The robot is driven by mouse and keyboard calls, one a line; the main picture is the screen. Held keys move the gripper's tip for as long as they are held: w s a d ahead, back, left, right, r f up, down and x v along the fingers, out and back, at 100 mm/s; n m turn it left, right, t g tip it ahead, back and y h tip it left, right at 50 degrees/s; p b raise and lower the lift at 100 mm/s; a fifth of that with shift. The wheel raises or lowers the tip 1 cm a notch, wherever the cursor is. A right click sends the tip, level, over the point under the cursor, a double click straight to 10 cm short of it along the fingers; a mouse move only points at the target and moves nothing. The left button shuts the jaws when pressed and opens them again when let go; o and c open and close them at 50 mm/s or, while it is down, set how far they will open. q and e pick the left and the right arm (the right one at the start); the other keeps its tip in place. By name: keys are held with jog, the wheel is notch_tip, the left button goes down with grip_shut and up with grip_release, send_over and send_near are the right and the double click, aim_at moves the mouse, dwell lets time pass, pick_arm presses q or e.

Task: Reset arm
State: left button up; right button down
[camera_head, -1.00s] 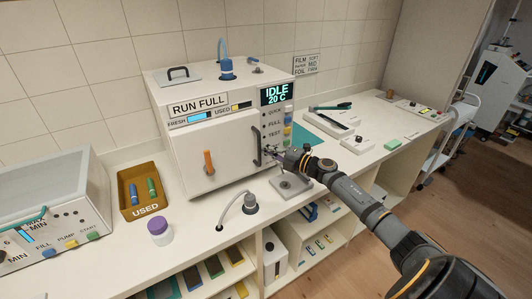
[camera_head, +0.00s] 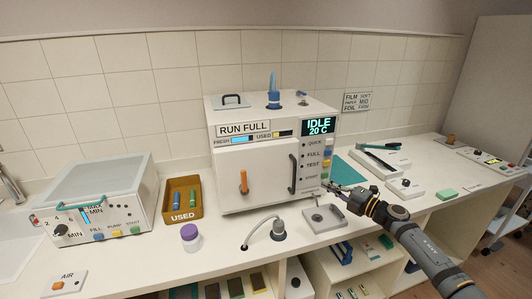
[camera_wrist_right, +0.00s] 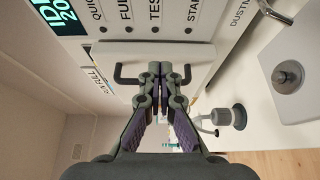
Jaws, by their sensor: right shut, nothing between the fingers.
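My right gripper (camera_head: 338,190) is in front of the lower right side of the white machine (camera_head: 250,178), near its button column. In the right wrist view my right gripper (camera_wrist_right: 160,80) has its fingertips together, with nothing between them. The machine's dark door handle (camera_wrist_right: 125,72) shows behind the fingertips in that view; I cannot tell whether they touch it. The machine door is shut and its display (camera_head: 318,126) reads IDLE 20 C. My left gripper is not in view.
A grey hose fitting (camera_head: 278,229), a purple-capped jar (camera_head: 190,236) and a USED bin (camera_head: 183,199) stand on the counter. A glass-lidded bath (camera_head: 100,200) is at left. The counter front between them is partly clear.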

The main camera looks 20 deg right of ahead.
jog(key=a+f+m+t+h, duration=0.2)
jog(key=a+f+m+h, duration=0.35)
jog(key=m, duration=0.35)
jog(key=s+a+f+m+g+h, duration=0.2)
jog(key=s+f+m+g+h, duration=0.2)
jog(key=s+f+m+h, duration=0.35)
jog(key=s+a+f+m+g+y, duration=0.25)
jog(key=s+a+g, duration=0.3)
jog(key=s, duration=0.65)
jog(key=s+a+f+m+g+y, duration=0.2)
jog(key=s+a+f+m+g, duration=0.25)
jog(key=s, duration=0.75)
jog(key=s+f+n+g, duration=0.1)
jog(key=s+f, duration=0.1)
jog(key=f, duration=1.1)
jog(key=s+f+g, duration=0.1)
jog(key=s+f, duration=0.2)
jog(key=f, duration=1)
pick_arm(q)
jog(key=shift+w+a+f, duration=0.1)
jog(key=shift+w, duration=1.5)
pick_arm(e)
jog(key=s+d+f+g, duration=0.1)
jog(key=s+d+f, duration=0.3)
jog(key=s+f, duration=1.1)
jog(key=shift+s+f, duration=0.15)
jog(key=shift+f, duration=0.35)
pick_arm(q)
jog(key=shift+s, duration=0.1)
